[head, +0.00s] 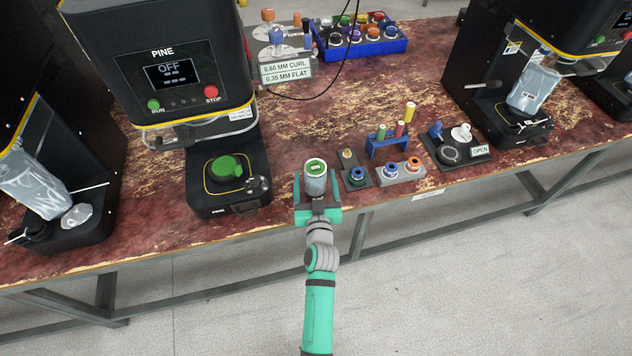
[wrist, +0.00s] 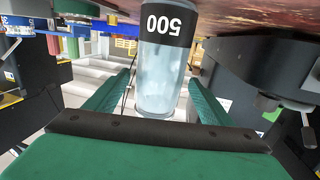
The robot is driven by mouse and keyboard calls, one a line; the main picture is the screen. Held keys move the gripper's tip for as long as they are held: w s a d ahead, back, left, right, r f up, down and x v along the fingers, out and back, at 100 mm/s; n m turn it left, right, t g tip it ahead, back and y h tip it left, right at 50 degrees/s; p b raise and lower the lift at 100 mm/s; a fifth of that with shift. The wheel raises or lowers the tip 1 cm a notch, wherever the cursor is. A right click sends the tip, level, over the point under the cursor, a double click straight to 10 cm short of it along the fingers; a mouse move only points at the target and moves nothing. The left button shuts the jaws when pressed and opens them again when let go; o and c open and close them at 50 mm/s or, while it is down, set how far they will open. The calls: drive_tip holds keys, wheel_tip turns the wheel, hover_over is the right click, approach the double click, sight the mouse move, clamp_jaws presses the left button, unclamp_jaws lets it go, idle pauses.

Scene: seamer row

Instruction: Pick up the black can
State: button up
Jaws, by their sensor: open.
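A clear, greyish can with a black band and a green-marked top (head: 316,178) stands upright at the table's front edge, in the middle of the head view. In the wrist view the can (wrist: 160,85) appears upside down, its black band reading 500. My gripper (head: 318,192) is open, with one teal finger on either side of the can's lower part. In the wrist view the fingers of my gripper (wrist: 162,92) flank the can, with a visible gap at the left finger; I cannot tell if the right one touches. No fully black can shows.
The black PINE machine (head: 185,70) stands left of the can, its base (head: 228,205) close by. Small stands with coloured rollers (head: 400,172) sit just right. A blue tray (head: 370,48) and a sign (head: 285,73) are behind. Bare tabletop (head: 300,120) lies behind the can.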

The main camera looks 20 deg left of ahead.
drive_tip(key=x, duration=0.4)
drive_tip(key=shift+d+r, duration=0.1)
drive_tip(key=shift+r, duration=0.3)
drive_tip(key=shift+w+a, duration=0.2)
drive_tip(key=shift+w, duration=0.4)
drive_tip(key=shift+c, duration=0.5)
drive_tip(key=c, duration=1.5)
drive_tip(key=shift+o, duration=0.2)
drive_tip(key=shift+r, duration=0.1)
